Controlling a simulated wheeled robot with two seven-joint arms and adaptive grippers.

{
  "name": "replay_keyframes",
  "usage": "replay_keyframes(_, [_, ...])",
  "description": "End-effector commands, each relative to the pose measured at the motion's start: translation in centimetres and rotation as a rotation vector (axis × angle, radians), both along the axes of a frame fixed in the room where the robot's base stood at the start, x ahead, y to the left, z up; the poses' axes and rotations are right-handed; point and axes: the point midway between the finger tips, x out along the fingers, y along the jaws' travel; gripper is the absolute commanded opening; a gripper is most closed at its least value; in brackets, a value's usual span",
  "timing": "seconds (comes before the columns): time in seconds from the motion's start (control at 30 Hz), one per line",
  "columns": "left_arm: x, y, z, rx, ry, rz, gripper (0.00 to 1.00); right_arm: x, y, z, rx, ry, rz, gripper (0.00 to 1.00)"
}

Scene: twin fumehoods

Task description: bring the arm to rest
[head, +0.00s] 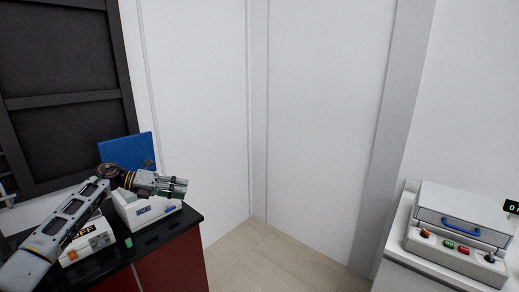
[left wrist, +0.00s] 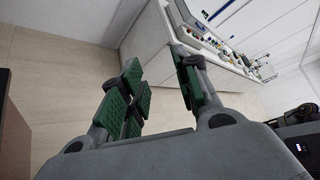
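My left arm comes in from the lower left in the head view. Its gripper (head: 174,186) is above the black-topped bench, over a white instrument (head: 147,212), and points to the right. In the left wrist view the green-padded fingers (left wrist: 160,92) stand apart with nothing between them, and the floor and a white bench show beyond. The gripper looks open and empty. Whether it touches the instrument below cannot be told. My right gripper is not in view.
The black bench (head: 165,237) with red fronts also bears a white box with orange buttons (head: 90,243). A blue panel (head: 128,150) stands behind the arm. At right, a grey device with a blue handle (head: 458,222) sits on a white bench. Clear floor (head: 275,255) lies between.

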Motion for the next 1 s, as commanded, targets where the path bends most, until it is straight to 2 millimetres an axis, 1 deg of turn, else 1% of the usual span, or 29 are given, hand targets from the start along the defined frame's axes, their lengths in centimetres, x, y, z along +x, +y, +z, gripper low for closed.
replay_keyframes(0.03, [0.4, -0.5, -1.5, -0.047, 0.027, 0.025, 0.32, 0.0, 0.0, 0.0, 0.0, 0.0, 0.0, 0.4])
replay_keyframes(0.27, [2.4, -1.9, -7.1, -0.25, 0.14, 0.166, 0.32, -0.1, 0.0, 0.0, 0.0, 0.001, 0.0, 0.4])
replay_keyframes(0.47, [3.5, -2.1, -13.0, -0.412, 0.257, 0.314, 0.32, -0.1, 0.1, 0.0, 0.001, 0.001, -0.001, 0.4])
replay_keyframes(0.6, [3.8, -1.8, -17.6, -0.515, 0.348, 0.431, 0.32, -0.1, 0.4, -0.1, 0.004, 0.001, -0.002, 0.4])
replay_keyframes(0.67, [3.8, -1.6, -19.8, -0.557, 0.391, 0.485, 0.32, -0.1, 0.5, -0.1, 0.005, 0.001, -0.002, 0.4])
replay_keyframes(0.83, [3.1, -0.8, -26.5, -0.663, 0.514, 0.644, 0.32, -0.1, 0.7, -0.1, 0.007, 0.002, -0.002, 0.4])
replay_keyframes(1.0, [1.5, 0.2, -33.7, -0.753, 0.642, 0.814, 0.32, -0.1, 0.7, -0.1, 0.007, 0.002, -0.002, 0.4])
